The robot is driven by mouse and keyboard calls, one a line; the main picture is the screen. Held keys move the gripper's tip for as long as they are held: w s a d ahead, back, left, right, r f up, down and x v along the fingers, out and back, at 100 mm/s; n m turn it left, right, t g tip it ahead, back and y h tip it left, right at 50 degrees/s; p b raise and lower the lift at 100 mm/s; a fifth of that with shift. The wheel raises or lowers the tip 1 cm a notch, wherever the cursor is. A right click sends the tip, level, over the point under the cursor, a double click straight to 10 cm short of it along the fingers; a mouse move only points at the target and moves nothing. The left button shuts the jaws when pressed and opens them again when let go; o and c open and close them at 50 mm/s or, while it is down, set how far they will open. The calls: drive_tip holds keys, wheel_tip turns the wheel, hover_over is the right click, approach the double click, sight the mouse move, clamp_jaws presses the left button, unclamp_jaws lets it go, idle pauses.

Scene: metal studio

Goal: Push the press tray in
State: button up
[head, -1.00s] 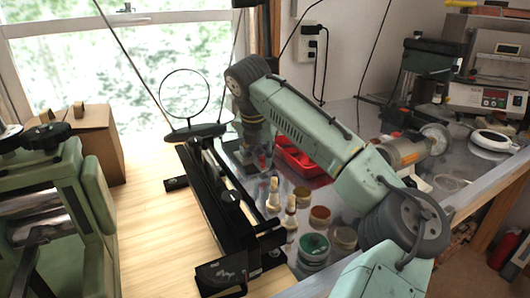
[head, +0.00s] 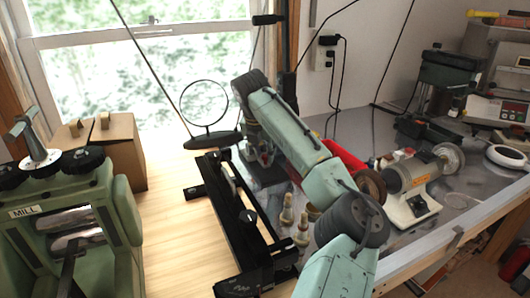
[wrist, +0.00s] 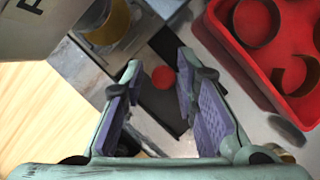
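In the wrist view a dark flat strip (wrist: 165,108) with a round red knob (wrist: 163,77) lies between the fingers of my gripper (wrist: 159,63); it looks like the press tray. My gripper is open, with purple-padded fingers on either side of the knob. I cannot tell whether they touch it. A grey block with lettering (wrist: 45,25) and a brass-coloured cylinder (wrist: 112,25), perhaps parts of the press, show at the upper left. In the head view my gripper (head: 262,157) is down at the bench behind the black frame, and my arm hides most of the tray area.
A red tray with round compartments (wrist: 265,45) is close on the right in the wrist view. In the head view a round mirror (head: 205,103), a black frame (head: 240,215), small bottles (head: 302,230) and a bench grinder (head: 412,175) surround my arm. A green mill (head: 65,215) stands left.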

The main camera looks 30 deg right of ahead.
drive_tip(key=shift+o, duration=1)
drive_tip(key=v, duration=1.2)
drive_tip(key=shift+f, duration=0.1)
